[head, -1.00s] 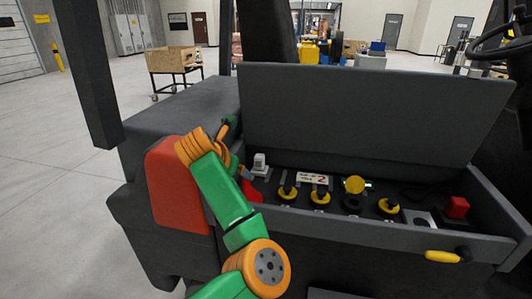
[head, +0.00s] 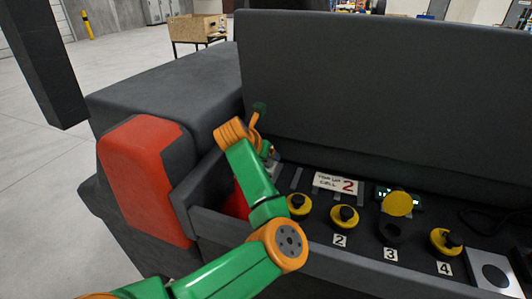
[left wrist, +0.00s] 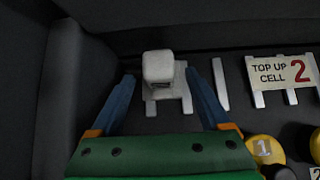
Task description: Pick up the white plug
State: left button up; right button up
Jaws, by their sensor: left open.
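The white plug (left wrist: 160,68) stands upright in the left wrist view, at the far left of the dark tray. My left gripper (left wrist: 159,84) is open, with one blue finger to the left of the plug and one to the right. The fingertips reach about level with the plug and show gaps on both sides. In the head view my green and orange left arm reaches into the tray's left end and largely hides the plug and the fingers. My right gripper is out of view.
The tray's left wall (left wrist: 58,95) is close to the left finger. A "TOP UP CELL 2" sign (head: 335,184), several numbered yellow caps and a raised yellow disc (head: 398,204) by number 3 are to the right. A tall dark lid (head: 390,95) stands behind.

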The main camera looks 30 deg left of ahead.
pick_arm(q)
jog(key=x, duration=0.2)
jog(key=shift+w+a+f, duration=0.15)
jog(key=shift+w+f, duration=0.05)
jog(key=shift+w, duration=0.1)
jog(key=shift+w+f, duration=0.1)
jog(key=shift+w, duration=0.1)
jog(key=shift+s, duration=0.25)
jog(key=c, duration=0.7)
grip_shut()
jog(key=shift+r, duration=0.2)
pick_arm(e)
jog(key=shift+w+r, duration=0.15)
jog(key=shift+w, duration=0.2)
